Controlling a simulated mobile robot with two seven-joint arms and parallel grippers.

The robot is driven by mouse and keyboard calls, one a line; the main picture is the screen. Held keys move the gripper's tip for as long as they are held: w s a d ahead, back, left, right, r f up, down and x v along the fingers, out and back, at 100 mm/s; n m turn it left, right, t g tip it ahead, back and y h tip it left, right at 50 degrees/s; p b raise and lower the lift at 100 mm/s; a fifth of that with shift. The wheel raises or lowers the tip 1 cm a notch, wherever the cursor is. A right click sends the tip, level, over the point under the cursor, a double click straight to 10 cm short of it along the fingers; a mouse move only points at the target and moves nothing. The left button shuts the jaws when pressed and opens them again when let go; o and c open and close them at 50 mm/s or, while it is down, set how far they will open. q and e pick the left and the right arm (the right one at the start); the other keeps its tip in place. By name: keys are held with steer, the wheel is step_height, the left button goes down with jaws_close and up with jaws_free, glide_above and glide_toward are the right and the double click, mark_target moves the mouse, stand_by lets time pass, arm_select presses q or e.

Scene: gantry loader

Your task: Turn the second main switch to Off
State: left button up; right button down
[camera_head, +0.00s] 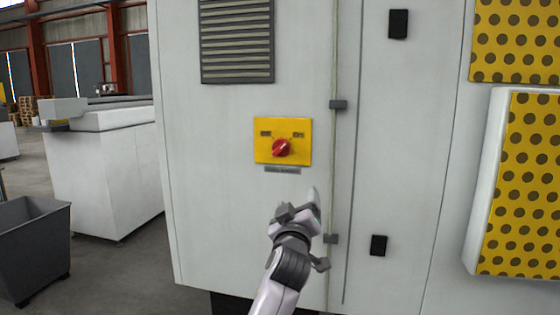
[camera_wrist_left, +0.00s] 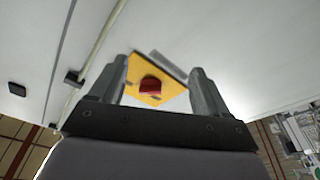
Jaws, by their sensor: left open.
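The main switch is a red rotary knob (camera_head: 281,148) on a yellow plate (camera_head: 262,151) on the light grey cabinet front. Small labels sit above the knob on both sides, too small to read. The knob's pointer seems tilted toward the upper right. My left gripper (camera_head: 299,199) is below and slightly right of the plate, apart from it. In the left wrist view, the open fingers (camera_wrist_left: 158,88) frame the red knob (camera_wrist_left: 151,86) and yellow plate (camera_wrist_left: 172,88), with nothing between them. My right gripper is not in view.
Yellow perforated panels (camera_head: 522,185) stand farther right. A grey bin (camera_head: 32,250) is on the floor at left.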

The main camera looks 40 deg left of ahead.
mark_target(280, 150)
arm_select(q)
steer(key=s+a+r+n+g+y, duration=0.1)
steer(key=a+r+n+y, duration=0.35)
steer(key=r, duration=0.35)
steer(key=shift+n+h, duration=0.25)
steer(key=shift+h, duration=0.2)
steer(key=shift+p+x, duration=0.85)
steer(key=shift+x, duration=2.4)
steer(key=shift+d+r, duration=0.1)
steer(key=c, duration=1)
